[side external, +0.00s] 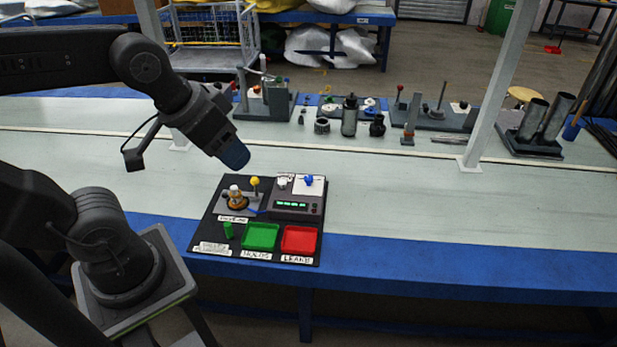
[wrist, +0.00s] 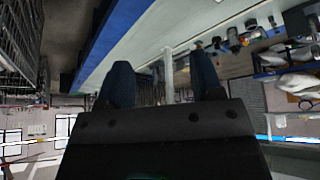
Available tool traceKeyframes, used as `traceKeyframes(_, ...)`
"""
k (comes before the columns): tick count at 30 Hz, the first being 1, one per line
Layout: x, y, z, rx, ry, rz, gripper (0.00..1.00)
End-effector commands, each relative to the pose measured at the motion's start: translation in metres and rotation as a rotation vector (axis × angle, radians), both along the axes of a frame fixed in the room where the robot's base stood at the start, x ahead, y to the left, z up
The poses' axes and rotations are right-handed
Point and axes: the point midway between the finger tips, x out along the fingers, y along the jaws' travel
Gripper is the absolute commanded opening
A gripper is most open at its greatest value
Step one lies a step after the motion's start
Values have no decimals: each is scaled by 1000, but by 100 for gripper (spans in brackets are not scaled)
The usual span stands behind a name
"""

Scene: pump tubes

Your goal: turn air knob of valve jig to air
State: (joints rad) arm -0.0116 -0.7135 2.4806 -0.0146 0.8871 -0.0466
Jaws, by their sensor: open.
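The valve jig (side external: 238,203) sits on the left of a black board on the bench, in the side view. It has a yellow ball knob (side external: 255,181) on a short stem and a white and orange part (side external: 235,194) beside it. A blue lever (side external: 254,211) shows low on its right. I cannot tell which of these is the air knob, and its setting is too small to read. My gripper (side external: 236,158) hangs above and behind the jig, clear of it. In the wrist view its two blue fingers (wrist: 160,85) stand apart with nothing between them.
On the board are a green tray (side external: 262,237), a red tray (side external: 299,240), a small green block (side external: 228,230) and a gauge box with green display (side external: 291,204). Several tools and bottles stand along the back. A grey post (side external: 499,80) rises at the right. Bench right of the board is clear.

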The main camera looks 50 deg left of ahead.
Motion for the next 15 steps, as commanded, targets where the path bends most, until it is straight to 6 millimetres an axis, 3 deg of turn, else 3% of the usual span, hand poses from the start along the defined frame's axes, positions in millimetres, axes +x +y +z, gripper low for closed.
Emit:
traceKeyframes(8, 92, 19, -4, -321, 57, 533, 60)
traceKeyframes(15, 186, 64, -40, -635, 97, 1132, 60)
